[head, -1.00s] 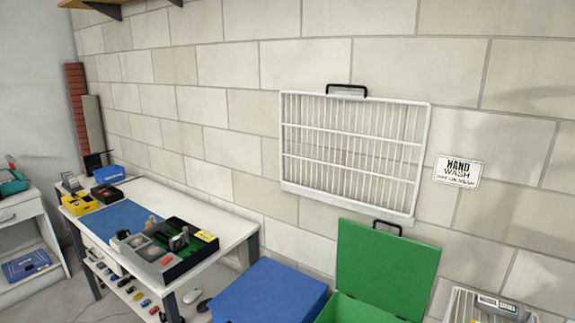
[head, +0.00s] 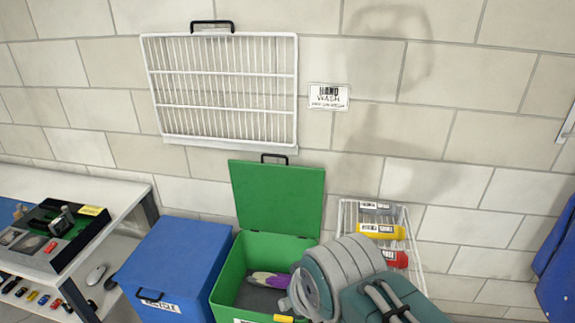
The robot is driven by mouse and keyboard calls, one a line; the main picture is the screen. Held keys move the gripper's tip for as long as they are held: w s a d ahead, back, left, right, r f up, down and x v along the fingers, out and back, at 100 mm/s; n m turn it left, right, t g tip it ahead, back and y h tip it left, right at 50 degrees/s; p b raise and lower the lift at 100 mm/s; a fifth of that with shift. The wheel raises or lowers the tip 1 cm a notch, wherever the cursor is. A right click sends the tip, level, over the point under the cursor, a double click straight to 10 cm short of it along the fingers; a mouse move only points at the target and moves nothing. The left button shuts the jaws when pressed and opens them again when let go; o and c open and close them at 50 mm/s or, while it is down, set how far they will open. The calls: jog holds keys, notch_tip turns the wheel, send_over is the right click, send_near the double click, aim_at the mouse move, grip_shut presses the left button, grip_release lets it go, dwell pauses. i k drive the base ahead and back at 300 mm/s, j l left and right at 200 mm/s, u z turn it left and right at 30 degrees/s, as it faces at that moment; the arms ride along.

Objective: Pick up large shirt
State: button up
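No thing in view can be made out for sure as a large shirt. A blue cloth-like item (head: 560,255) hangs at the right edge of the head view, cut off by the frame, so I cannot tell if it is a shirt. A purple and pale item (head: 268,281) lies inside the open green bin (head: 278,202), partly hidden by my arm. My grey and teal arm shows at the lower middle, but no gripper fingers show.
A blue lidded bin (head: 181,262) stands left of the green bin. A white wire rack (head: 346,222) with yellow and red bottles stands to its right. A white table (head: 100,190) with tools is at the left. A white wire grid (head: 222,88) and a hand wash sign (head: 328,97) are on the wall.

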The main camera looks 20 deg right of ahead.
aim_at(400, 260)
jog(key=k+z, duration=0.1)
jog(key=z, duration=0.3)
jog(key=l+z, duration=0.1)
jog(key=z, duration=0.25)
jog(key=k+l+z, duration=0.1)
jog(key=z, duration=0.3)
jog(key=i, duration=0.25)
